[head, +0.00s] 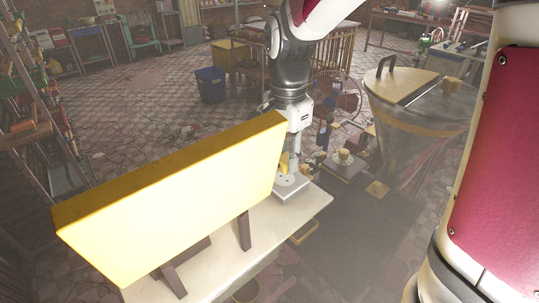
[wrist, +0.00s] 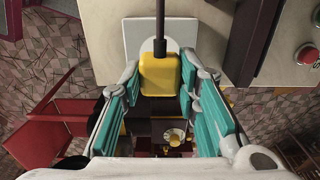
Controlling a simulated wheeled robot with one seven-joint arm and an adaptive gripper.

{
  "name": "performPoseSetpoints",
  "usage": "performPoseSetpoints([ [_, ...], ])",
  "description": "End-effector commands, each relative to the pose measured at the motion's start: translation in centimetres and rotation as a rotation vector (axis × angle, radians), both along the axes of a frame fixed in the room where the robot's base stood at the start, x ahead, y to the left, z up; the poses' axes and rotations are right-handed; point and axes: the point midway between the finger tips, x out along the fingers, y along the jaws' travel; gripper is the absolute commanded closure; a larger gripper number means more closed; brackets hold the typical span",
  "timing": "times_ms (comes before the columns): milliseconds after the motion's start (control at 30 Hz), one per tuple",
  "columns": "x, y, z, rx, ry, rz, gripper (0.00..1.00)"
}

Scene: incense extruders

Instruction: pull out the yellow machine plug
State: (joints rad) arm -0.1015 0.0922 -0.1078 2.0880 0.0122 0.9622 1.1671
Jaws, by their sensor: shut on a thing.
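The yellow plug (wrist: 160,76) is a small rounded block with a black cord running up from it in the wrist view. My gripper (wrist: 160,82) is shut on it, one teal-padded finger on each side. A pale square plate (wrist: 136,38) lies behind the plug; I cannot tell whether the plug is seated in anything. In the head view my gripper (head: 289,158) is low over a small grey box (head: 289,188) on the table, beside the end of a large yellow panel (head: 170,198). A bit of yellow shows at the gripper there, too small to make out well.
The pale table (head: 228,268) bears the yellow panel on dark legs. A large metal drum (head: 408,125) with a yellowish lid stands at right. A red button (wrist: 306,55) is on a pale surface at right in the wrist view. A blue bin (head: 210,85) stands on open floor.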

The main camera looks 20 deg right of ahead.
Motion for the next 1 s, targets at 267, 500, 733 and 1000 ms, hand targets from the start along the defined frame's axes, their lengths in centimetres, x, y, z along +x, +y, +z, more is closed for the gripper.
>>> performPoseSetpoints([
  [267,-0.1,0.0,1.1,0.000,-0.001,0.000,1.00],
  [500,-0.1,0.0,2.0,0.000,-0.001,0.000,1.00],
  [733,-0.1,0.0,2.7,0.000,0.000,0.000,1.00],
  [1000,0.0,0.0,2.9,0.000,0.000,0.000,1.00],
])
